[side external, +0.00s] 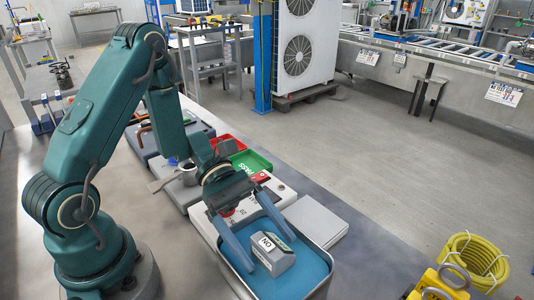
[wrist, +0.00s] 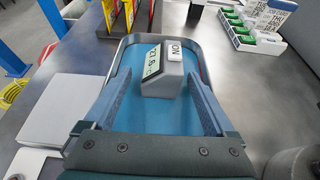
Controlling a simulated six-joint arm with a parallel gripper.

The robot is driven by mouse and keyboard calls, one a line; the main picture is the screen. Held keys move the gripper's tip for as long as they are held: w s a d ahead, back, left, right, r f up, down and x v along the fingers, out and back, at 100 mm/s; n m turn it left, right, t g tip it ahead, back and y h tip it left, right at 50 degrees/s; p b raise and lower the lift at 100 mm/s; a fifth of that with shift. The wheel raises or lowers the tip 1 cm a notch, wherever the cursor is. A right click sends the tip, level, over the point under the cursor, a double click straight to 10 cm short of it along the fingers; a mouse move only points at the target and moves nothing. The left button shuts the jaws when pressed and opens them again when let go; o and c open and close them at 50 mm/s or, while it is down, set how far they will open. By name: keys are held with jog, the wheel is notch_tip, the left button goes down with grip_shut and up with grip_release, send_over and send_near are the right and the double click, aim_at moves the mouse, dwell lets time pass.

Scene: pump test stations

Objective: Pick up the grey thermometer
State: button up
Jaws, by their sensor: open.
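A small grey device with a sloped display and a white label, which looks like the thermometer (side external: 275,260), stands upright in a metal-rimmed tray (side external: 313,283) with a blue floor. In the wrist view the thermometer (wrist: 163,82) faces me with its digits and label side by side. My gripper (side external: 273,254) is open and points down into the tray, its two blue fingers on either side of the thermometer. In the wrist view my gripper (wrist: 160,76) shows a gap on each side of it. Whether the fingertips touch the tray floor I cannot tell.
A flat grey box (side external: 315,219) lies close beside the tray; it is left in the wrist view (wrist: 66,107). A green bin (side external: 251,162) and a red bin (side external: 228,144) stand behind. A white tray of green-marked packs (wrist: 248,38) is at the wrist view's top right.

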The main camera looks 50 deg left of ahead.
jog(key=shift+d, duration=0.15)
jog(key=shift+c, duration=0.3)
grip_shut()
